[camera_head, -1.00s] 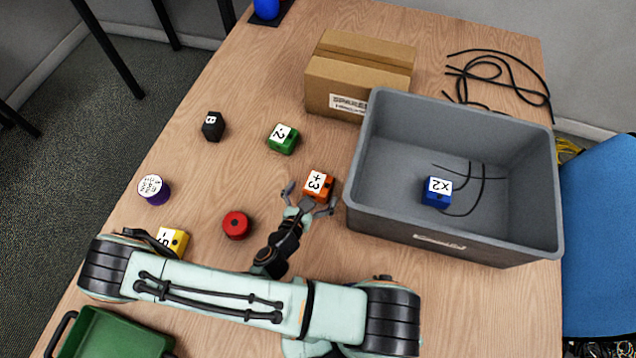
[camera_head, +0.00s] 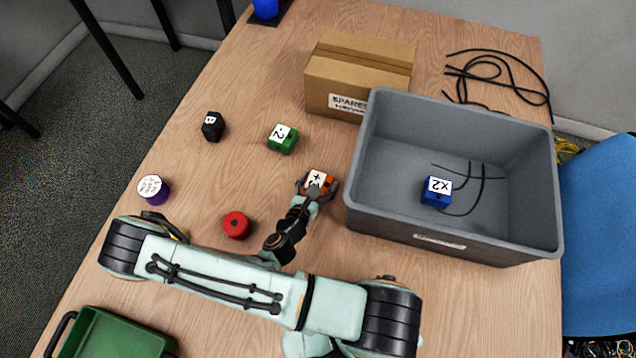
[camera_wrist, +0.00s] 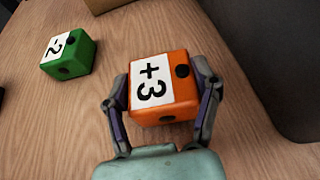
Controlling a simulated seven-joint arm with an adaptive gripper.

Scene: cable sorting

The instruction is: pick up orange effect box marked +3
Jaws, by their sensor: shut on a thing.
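The orange box marked +3 (camera_head: 320,182) sits on the wooden table, left of the grey bin. In the wrist view the orange box (camera_wrist: 163,88) shows its white +3 label and black round spots. My gripper (camera_head: 317,187) is shut on it, one finger on each side. In the wrist view my gripper (camera_wrist: 163,100) has its fingers against the left and right faces of the box. The box appears to rest on the table; I cannot tell any gap under it.
The grey bin (camera_head: 450,240) stands right, holding a blue x2 box (camera_head: 437,191) and black cables. A green -2 box (camera_head: 282,139), black B box (camera_head: 213,126), red cylinder (camera_head: 236,225) and purple cylinder (camera_head: 153,190) stand left. A cardboard box (camera_head: 360,75) is behind.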

